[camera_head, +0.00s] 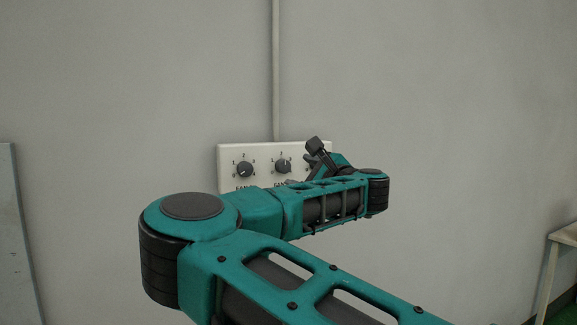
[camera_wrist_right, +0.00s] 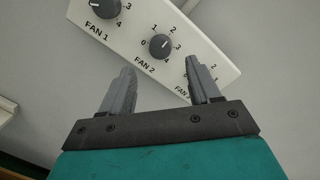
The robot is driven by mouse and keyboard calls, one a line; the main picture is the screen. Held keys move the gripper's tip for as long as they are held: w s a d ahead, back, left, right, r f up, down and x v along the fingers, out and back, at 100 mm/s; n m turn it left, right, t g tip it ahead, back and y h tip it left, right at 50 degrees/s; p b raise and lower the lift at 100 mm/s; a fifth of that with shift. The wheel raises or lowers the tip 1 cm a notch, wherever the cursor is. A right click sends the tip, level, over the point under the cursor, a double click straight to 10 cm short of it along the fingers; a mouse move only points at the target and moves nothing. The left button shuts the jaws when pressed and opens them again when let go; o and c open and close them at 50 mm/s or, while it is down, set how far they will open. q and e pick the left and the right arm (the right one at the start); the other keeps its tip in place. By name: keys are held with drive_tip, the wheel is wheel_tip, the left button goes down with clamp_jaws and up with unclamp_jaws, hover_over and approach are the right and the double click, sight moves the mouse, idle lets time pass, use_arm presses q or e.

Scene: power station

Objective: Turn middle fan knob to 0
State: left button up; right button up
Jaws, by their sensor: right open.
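The middle fan knob (camera_head: 283,166) is a round dark knob on a white wall panel (camera_head: 226,151). In the right wrist view, the middle knob (camera_wrist_right: 160,46) is above the label FAN 2, with numbers 0 to 4 around it. Its white mark points to the right side of the dial, seemingly near 3. My right gripper (camera_wrist_right: 160,66) is open and empty, its fingers spread below the middle knob in that view and not around it. In the head view, the right gripper (camera_head: 314,158) covers the panel's right part. My left gripper is not in view.
The FAN 1 knob (camera_head: 245,169) is left of the middle one. The third knob is mostly hidden behind my right gripper. A pipe (camera_head: 276,70) runs up the wall above the panel. A table (camera_head: 562,240) stands at the far right.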

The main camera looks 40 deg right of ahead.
sight(286, 168)
drive_tip(key=p+x, duration=0.1)
drive_tip(key=x, duration=0.4)
drive_tip(key=shift+w+r, duration=0.1)
drive_tip(key=shift+w+d, duration=0.15)
drive_tip(key=shift+w, duration=0.4)
drive_tip(key=shift+c, duration=0.3)
drive_tip(key=c, duration=1)
